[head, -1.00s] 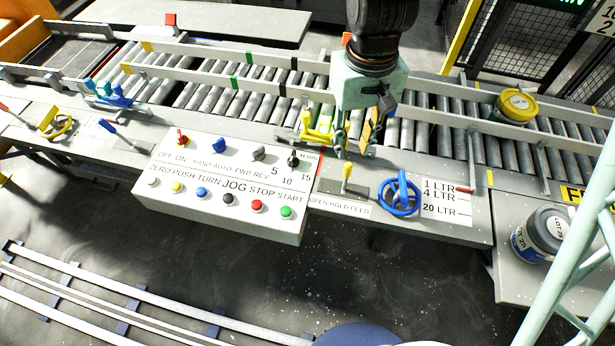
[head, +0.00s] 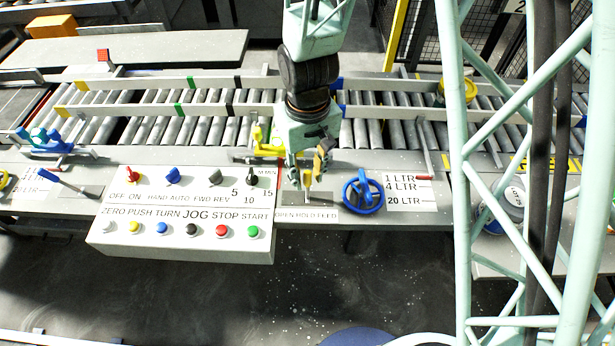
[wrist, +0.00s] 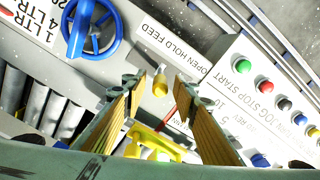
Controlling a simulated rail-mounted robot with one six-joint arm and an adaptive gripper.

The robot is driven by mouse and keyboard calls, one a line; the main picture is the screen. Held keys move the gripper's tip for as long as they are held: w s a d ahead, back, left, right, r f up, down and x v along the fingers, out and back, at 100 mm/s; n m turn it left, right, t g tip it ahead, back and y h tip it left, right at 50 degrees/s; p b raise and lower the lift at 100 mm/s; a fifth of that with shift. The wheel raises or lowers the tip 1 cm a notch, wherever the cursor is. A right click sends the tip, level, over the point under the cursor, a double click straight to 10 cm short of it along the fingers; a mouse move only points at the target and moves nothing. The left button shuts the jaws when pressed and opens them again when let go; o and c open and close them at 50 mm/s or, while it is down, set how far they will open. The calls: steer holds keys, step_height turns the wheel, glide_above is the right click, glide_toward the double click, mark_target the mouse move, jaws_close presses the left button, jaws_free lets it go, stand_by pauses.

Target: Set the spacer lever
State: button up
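The yellow-handled lever (head: 308,181) stands on the grey plate above the "OPEN HOLD FEED" label in the head view, partly hidden by my fingers. No label names it the spacer lever. My gripper (head: 306,172) points down over it, fingers apart. In the wrist view the yellow knob (wrist: 160,83) shows between the open fingertips of my gripper (wrist: 159,86), with visible gaps on both sides. A yellow mechanism (head: 262,142) sits at the conveyor edge behind, and also shows in the wrist view (wrist: 158,146).
A blue handwheel (head: 362,193) stands right of the lever beside the litre scale. The white control box (head: 180,240) with knobs and buttons is at left. Further left is a blue-handled lever (head: 50,176). The roller conveyor (head: 205,128) runs behind. A yellow-lidded pail (head: 462,92) is at right.

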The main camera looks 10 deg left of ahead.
steer(key=shift+f, duration=0.3)
steer(key=shift+c, duration=0.4)
jaws_close()
